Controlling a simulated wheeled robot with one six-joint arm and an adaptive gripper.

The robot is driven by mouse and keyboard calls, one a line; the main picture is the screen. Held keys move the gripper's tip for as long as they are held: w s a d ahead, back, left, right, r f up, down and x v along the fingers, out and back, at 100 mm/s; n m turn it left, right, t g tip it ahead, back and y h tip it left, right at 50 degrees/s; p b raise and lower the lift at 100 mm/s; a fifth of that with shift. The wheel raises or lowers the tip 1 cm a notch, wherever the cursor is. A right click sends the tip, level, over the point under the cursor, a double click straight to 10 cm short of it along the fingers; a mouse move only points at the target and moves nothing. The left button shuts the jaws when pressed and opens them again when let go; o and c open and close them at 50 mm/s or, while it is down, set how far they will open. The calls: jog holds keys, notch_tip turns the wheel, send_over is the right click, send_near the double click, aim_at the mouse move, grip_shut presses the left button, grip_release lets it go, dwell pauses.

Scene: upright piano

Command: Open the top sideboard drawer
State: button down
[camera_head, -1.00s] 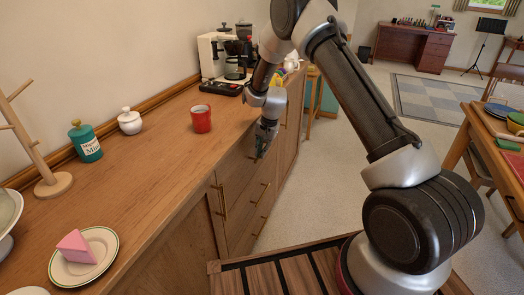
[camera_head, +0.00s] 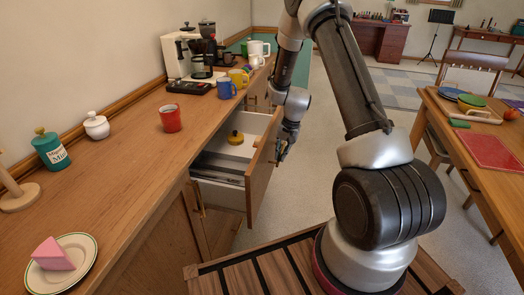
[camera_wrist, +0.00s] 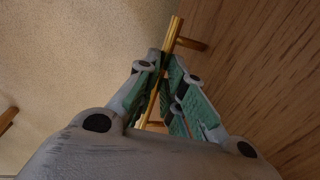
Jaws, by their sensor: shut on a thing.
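The top sideboard drawer (camera_head: 261,168) stands well out from the wooden sideboard (camera_head: 130,130), its white inside showing. A small round yellow thing with a dark knob (camera_head: 235,138) lies in it. My gripper (camera_head: 284,152) is at the outer face of the drawer front. In the wrist view, my gripper's green-padded fingers (camera_wrist: 163,92) are closed around the brass bar handle (camera_wrist: 173,32), which stands off the wooden drawer front (camera_wrist: 265,70). Part of the handle is hidden between the fingers.
On the sideboard top stand a red mug (camera_head: 170,118), a blue mug (camera_head: 226,90), a coffee maker (camera_head: 185,55), a teal jar (camera_head: 51,150) and a plate with pink cake (camera_head: 62,262). A table (camera_head: 470,150) stands right. Open floor (camera_head: 310,185) lies between.

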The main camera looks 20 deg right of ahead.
jog(key=s+d, duration=0.6)
jog(key=d, duration=0.3)
jog(key=shift+s, duration=0.25)
jog(key=c, duration=1.5)
grip_release()
jog(key=r, duration=0.4)
jog(key=s+d+r, duration=0.1)
jog(key=r, duration=0.3)
jog(key=d+r, duration=0.1)
jog(key=r, duration=0.2)
jog(key=shift+s+r, duration=0.15)
jog(key=shift+r, duration=0.25)
